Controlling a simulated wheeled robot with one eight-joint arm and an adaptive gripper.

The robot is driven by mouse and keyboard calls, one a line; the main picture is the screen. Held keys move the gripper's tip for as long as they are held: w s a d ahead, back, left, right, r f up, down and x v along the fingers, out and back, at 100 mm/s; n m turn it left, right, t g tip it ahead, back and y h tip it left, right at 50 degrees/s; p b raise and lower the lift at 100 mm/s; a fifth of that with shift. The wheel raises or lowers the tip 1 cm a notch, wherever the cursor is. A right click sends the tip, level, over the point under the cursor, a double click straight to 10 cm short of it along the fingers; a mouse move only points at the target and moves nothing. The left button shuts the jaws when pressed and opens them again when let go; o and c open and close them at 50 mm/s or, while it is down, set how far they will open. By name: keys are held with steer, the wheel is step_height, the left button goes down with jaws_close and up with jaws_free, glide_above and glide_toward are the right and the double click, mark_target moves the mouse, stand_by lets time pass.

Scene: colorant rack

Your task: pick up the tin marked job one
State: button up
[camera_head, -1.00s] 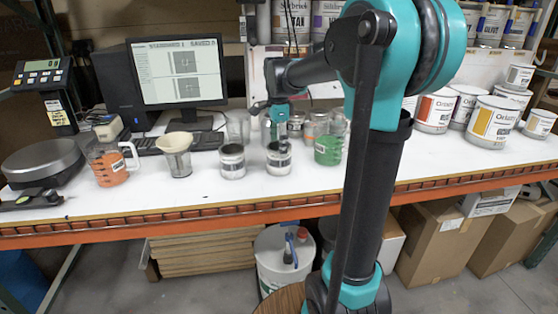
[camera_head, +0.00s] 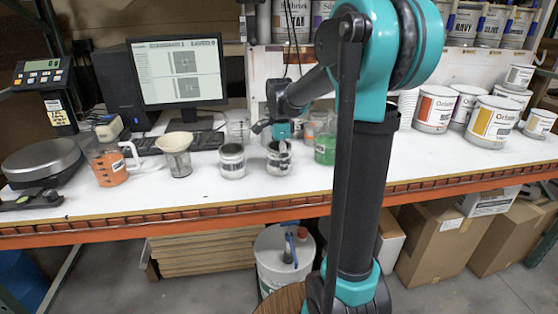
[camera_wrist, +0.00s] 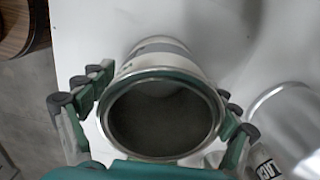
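Two small white tins with dark-banded labels stand on the white bench. The left tin (camera_head: 232,162) stands free. The right tin (camera_head: 280,164) is under my gripper (camera_head: 284,140), which points down over it. In the wrist view a tin (camera_wrist: 160,115) with a round rim and dark inside sits between the two fingers of my gripper (camera_wrist: 163,82). The fingers flank its sides, spread wide, with what look like narrow gaps. The tin appears to rest on the bench. The words on the labels are too small to read.
A green-filled beaker (camera_head: 325,149) stands close right of the right tin. A cup with a filter cone (camera_head: 175,155) and an orange-filled jug (camera_head: 107,165) stand to the left. In the wrist view a labelled grey container (camera_wrist: 285,115) is near the right finger. The bench front is clear.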

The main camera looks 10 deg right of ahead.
steer(key=c, duration=0.8)
steer(key=shift+r, duration=0.1)
steer(key=shift+c, duration=0.2)
